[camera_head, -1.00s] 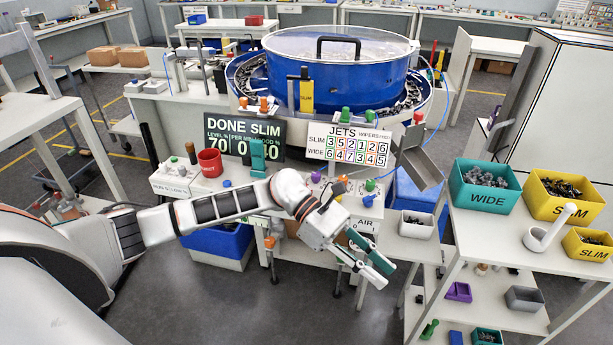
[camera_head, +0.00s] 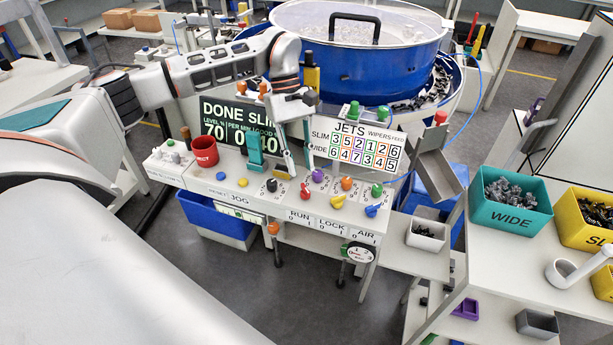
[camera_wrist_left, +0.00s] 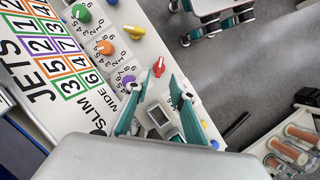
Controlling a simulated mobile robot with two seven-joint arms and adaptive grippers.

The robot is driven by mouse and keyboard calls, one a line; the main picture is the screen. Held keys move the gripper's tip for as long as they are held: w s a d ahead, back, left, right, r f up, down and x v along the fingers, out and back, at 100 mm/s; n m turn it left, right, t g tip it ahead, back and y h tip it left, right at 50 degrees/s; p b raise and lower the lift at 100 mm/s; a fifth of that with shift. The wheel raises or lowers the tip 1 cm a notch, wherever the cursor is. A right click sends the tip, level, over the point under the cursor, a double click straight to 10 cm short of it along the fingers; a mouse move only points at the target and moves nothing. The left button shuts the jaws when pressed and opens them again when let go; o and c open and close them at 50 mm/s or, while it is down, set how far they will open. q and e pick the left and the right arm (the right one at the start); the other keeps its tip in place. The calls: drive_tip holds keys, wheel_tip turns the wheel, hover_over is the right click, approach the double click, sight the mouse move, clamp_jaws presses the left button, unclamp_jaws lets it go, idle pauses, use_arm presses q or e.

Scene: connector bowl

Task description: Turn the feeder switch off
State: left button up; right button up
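The control panel (camera_head: 260,196) carries a red switch (camera_head: 305,192) by the RUN label, a yellow switch (camera_head: 338,201) by LOCK and a blue one (camera_head: 371,211) by AIR. No switch is readably labelled feeder. My left gripper (camera_head: 300,170) is open and empty, pointing down over the panel near the red switch. In the left wrist view the red switch (camera_wrist_left: 158,67) shows just beyond the gap between the open teal fingers (camera_wrist_left: 154,84); touching cannot be told. The blue feeder bowl (camera_head: 350,70) stands behind. My right gripper is not in view.
Black, purple, orange and green knobs (camera_head: 346,183) line the panel behind the switches. A red cup (camera_head: 204,152) and the DONE SLIM display (camera_head: 222,128) stand left of the gripper. The JETS board (camera_head: 357,142) is close on the right. Teal (camera_head: 508,214) and yellow bins stand farther right.

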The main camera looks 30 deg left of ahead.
sight(305, 187)
use_arm(q)
drive_tip(key=x, duration=0.4)
drive_tip(key=shift+s+d+f, duration=0.1)
drive_tip(key=shift+d+f, duration=0.1)
drive_tip(key=shift+f, duration=0.35)
clamp_jaws()
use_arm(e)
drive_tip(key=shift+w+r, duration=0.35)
